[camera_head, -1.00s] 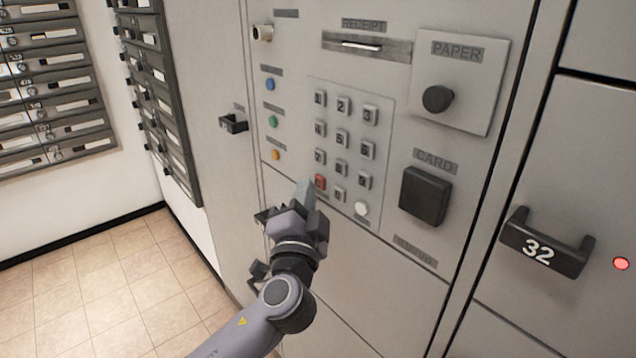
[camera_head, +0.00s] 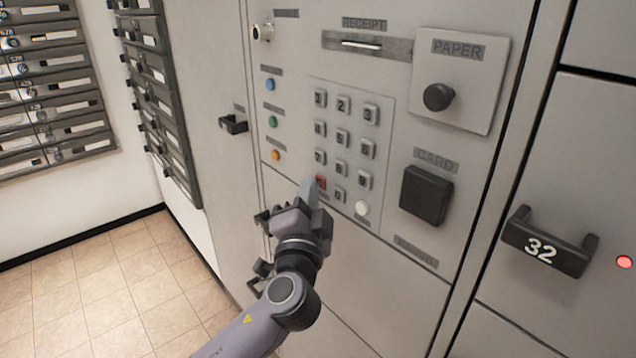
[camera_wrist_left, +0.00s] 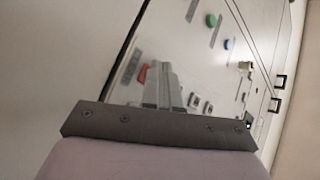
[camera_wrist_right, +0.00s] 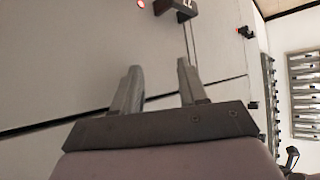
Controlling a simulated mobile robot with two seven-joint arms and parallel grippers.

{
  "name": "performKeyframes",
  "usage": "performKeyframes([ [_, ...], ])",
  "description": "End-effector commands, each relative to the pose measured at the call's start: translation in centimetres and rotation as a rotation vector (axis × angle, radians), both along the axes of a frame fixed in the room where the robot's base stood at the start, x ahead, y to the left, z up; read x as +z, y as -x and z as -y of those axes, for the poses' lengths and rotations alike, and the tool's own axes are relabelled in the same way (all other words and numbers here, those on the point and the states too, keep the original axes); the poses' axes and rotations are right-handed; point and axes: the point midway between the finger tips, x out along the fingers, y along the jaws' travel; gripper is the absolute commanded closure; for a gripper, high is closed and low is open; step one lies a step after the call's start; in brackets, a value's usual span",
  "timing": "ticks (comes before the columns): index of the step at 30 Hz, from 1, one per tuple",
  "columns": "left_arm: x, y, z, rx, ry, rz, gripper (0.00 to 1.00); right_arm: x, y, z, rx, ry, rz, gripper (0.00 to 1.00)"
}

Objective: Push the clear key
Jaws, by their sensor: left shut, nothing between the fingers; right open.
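The red key (camera_head: 320,182) sits at the lower left of the number keypad (camera_head: 372,112); it looks like the clear key, though its label is too small to read. My left gripper (camera_head: 310,183) is shut and empty, its fingertips right at the left edge of the red key and partly covering it. I cannot tell whether they touch it. In the left wrist view the red key (camera_wrist_left: 142,74) shows just left of the shut fingers (camera_wrist_left: 161,72). My right gripper (camera_wrist_right: 158,67) is open and empty, facing a plain panel.
A round white button (camera_head: 361,208) lies right of the red key, below the number keys. A black card reader (camera_head: 425,195) and a paper knob (camera_head: 438,97) stick out further right. A handle marked 32 (camera_head: 545,247) juts out at the far right.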

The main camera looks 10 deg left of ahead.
Motion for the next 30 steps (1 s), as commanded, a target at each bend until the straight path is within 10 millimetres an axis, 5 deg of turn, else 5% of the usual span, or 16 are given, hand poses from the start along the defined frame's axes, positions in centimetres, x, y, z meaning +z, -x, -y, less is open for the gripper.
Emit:
performKeyframes([
  [21, 0.0, 1.4, -1.1, 0.0, -0.001, 0.0, 1.0, 0.3, 0.0, 0.0, 0.0, 0.0, 0.0, 0.57],
  [30, -0.1, 3.7, -2.8, 0.0, 0.0, -0.002, 1.0, 0.7, 0.0, 0.0, 0.0, 0.0, 0.0, 0.57],
])
